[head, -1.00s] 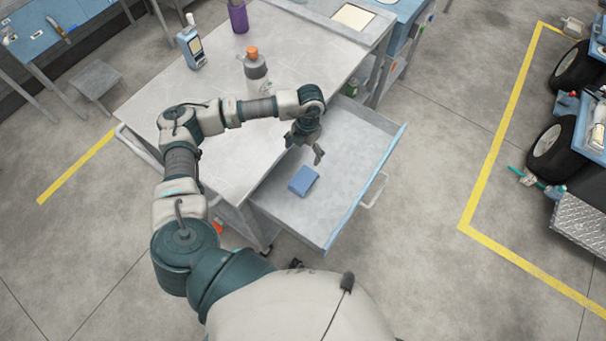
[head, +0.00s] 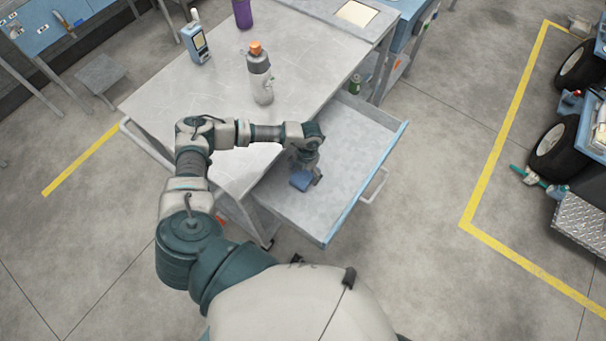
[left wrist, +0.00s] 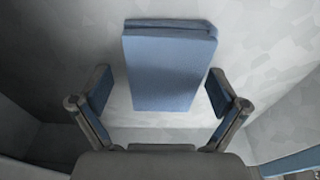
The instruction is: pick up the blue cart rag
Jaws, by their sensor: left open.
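The blue cart rag (head: 301,180) is a folded flat block lying on the floor of the cart's open drawer (head: 345,205). My left gripper (head: 308,170) is over the rag in the head view and hides part of it. In the left wrist view the rag (left wrist: 168,65) lies ahead and between the two open fingers of my left gripper (left wrist: 160,98), with a gap on each side. The fingers have blue inner pads. My right gripper is not in either view.
The cart's grey top (head: 190,95) holds a bottle with an orange cap (head: 259,75), a handheld meter (head: 196,43) and a purple cup (head: 242,13). The drawer walls stand close around my gripper. A green can (head: 355,84) is behind the drawer.

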